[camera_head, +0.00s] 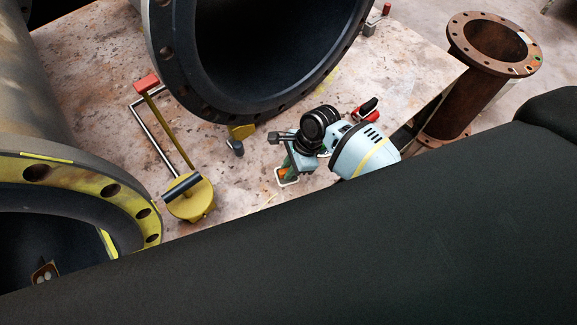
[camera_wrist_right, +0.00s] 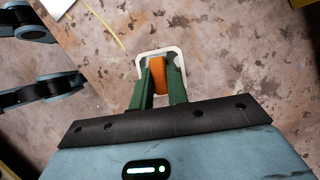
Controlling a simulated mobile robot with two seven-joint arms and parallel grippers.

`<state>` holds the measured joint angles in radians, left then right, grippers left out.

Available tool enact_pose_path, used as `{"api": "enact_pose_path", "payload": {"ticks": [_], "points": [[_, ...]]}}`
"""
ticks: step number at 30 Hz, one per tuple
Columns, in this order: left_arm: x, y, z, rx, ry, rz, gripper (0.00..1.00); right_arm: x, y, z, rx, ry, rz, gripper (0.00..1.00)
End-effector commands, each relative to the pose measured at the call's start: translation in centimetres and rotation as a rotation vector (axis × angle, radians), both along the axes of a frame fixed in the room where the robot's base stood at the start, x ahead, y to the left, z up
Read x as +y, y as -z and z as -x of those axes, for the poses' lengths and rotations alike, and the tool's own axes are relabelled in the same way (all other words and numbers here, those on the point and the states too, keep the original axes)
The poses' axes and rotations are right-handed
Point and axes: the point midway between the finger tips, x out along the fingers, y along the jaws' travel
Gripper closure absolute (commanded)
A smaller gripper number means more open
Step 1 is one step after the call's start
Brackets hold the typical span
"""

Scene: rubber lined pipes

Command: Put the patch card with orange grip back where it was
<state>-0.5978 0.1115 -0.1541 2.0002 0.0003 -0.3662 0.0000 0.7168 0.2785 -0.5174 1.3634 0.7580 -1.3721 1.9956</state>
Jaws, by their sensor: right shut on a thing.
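My right gripper (camera_head: 288,170) is shut on the orange grip of the patch card (camera_head: 283,174), low over the mottled worktop. In the right wrist view the green fingers of the right gripper (camera_wrist_right: 158,80) stand on both sides of the orange grip (camera_wrist_right: 158,72). A white rounded outline (camera_wrist_right: 178,56) shows around the fingertips; I cannot tell whether it is the card's edge or a mark on the worktop. The fingers hide much of the card. Whether it touches the surface is unclear. My left gripper cannot be made out.
The worktop (camera_head: 100,75) has bare room left of the gripper. A large flanged pipe (camera_head: 165,55) stands behind it. A yellow-flanged pipe (camera_head: 75,172) is at left. A yellow round-based tool (camera_head: 190,200) lies nearby. A rusty pipe (camera_head: 452,100) stands beyond the right edge.

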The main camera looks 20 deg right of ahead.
Motion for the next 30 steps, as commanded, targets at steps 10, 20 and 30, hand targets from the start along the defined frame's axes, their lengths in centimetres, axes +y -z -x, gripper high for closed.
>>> {"api": "enact_pose_path", "payload": {"ticks": [10, 20, 30], "points": [[-0.1, -0.1, -0.2, -0.004, -0.002, 0.002, 0.64, 0.0, 0.2, 0.0, 0.000, 0.001, 0.000, 0.66], [-0.1, -0.1, -0.2, -0.004, -0.003, 0.003, 0.64, 0.0, 0.1, 0.0, 0.000, 0.000, 0.000, 0.62], [-0.1, -1.8, -1.1, -0.034, -0.003, 0.003, 0.64, -1.7, -4.7, -0.1, -0.008, 0.000, -0.001, 0.62]]}}
